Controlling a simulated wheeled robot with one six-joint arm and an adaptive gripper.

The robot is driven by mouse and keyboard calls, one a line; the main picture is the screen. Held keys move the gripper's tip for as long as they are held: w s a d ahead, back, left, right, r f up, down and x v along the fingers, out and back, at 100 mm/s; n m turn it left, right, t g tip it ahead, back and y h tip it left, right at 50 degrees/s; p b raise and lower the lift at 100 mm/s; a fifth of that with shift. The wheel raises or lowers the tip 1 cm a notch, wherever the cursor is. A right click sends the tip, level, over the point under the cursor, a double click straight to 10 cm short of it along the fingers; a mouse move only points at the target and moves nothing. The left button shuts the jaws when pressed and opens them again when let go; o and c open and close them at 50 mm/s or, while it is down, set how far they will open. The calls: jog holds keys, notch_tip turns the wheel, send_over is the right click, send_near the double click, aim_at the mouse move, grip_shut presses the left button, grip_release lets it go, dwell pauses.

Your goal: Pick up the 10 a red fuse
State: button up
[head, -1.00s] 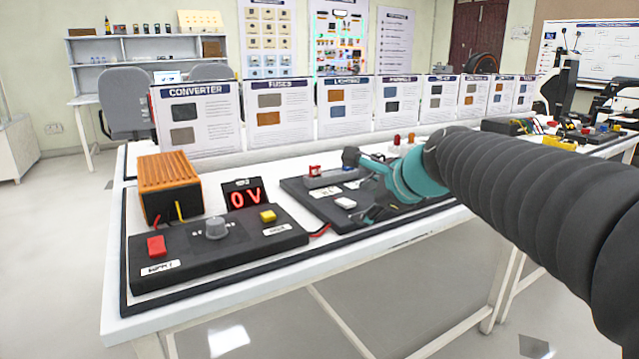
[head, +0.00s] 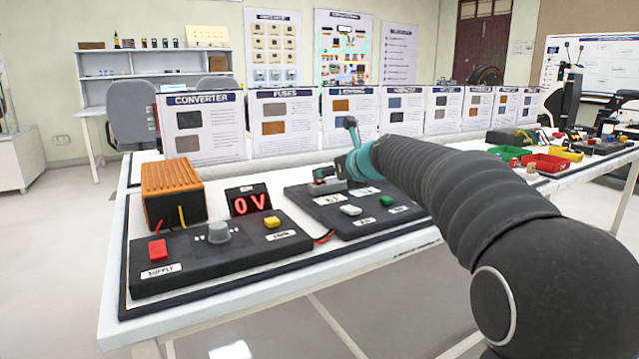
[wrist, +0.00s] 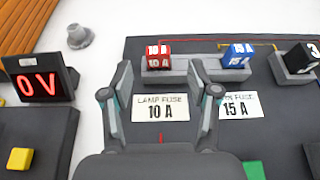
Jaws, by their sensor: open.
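The red 10 A fuse (wrist: 158,55) sits upright in a grey holder (wrist: 160,76) on the dark fuse board, above the "LAMP FUSE 10 A" label (wrist: 160,107).
A black numbered piece (wrist: 303,60) stands further right. Left are the 0 V display (head: 249,199), the orange converter (head: 172,185) and the supply box (head: 218,248) with its knob. Standing info cards line the back. Green and red trays (head: 546,163) lie on the right.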

aim_at(320, 182)
jog(key=shift+x, duration=3.1)
jog(key=shift+s+a, duration=0.15)
jog(key=c, duration=1.1)
